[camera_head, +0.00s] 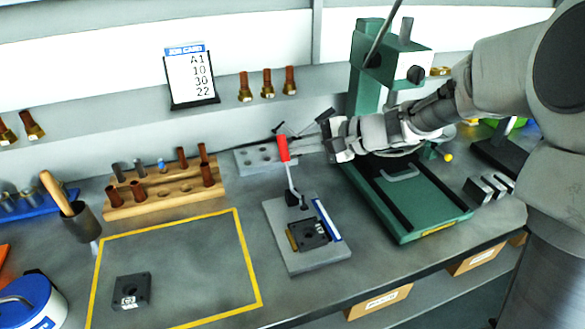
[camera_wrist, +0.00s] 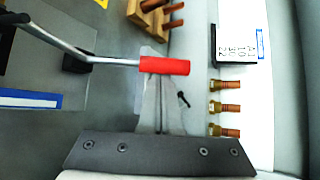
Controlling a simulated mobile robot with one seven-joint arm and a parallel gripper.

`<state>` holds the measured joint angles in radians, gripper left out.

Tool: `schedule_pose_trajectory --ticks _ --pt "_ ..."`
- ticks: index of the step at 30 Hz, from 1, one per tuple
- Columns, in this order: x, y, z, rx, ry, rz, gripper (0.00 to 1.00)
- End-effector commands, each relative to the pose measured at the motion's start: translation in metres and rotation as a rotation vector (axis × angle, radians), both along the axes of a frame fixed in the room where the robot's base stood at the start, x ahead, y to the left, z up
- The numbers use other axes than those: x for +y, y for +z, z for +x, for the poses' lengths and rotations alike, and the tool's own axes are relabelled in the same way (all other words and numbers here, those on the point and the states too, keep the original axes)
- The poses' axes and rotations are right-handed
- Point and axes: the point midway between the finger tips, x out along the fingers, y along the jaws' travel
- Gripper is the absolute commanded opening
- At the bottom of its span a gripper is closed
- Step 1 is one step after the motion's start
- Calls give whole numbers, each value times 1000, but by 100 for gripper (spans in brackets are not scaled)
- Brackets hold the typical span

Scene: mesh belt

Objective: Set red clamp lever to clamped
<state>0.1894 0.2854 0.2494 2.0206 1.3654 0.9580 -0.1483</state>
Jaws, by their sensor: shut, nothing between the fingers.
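The red clamp lever (camera_head: 283,149) rises from a grey fixture plate (camera_head: 283,258), its red handle at the top of a bent metal rod. It stands nearly upright, with a slight tilt. A dark square block (camera_head: 309,235) sits in the fixture beside its base. In the wrist view the red handle (camera_wrist: 165,65) lies across the picture, over the tips of my gripper (camera_wrist: 158,70). My gripper (camera_head: 298,147) is shut and empty, reaching leftward with its tips close to the handle. I cannot tell whether they touch.
A green press (camera_head: 408,214) stands right of the fixture, under my arm. A wooden rack (camera_head: 165,195) with pegs is at left. A second dark block (camera_head: 131,291) lies inside a yellow outline. A job card (camera_head: 191,77) stands on the back shelf. Bench left of the fixture is mostly clear.

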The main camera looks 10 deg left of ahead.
Motion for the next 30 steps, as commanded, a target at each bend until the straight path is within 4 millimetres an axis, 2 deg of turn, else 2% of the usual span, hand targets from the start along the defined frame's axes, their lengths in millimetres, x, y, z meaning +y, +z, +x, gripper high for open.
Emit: schedule_pose_trajectory --ticks 1,14,30 --pt "-1 -8 -2 -27 -1 11 0" --pt "-8 6 -17 -232 0 113 0" --pt "-16 17 -33 -226 -1 109 0"
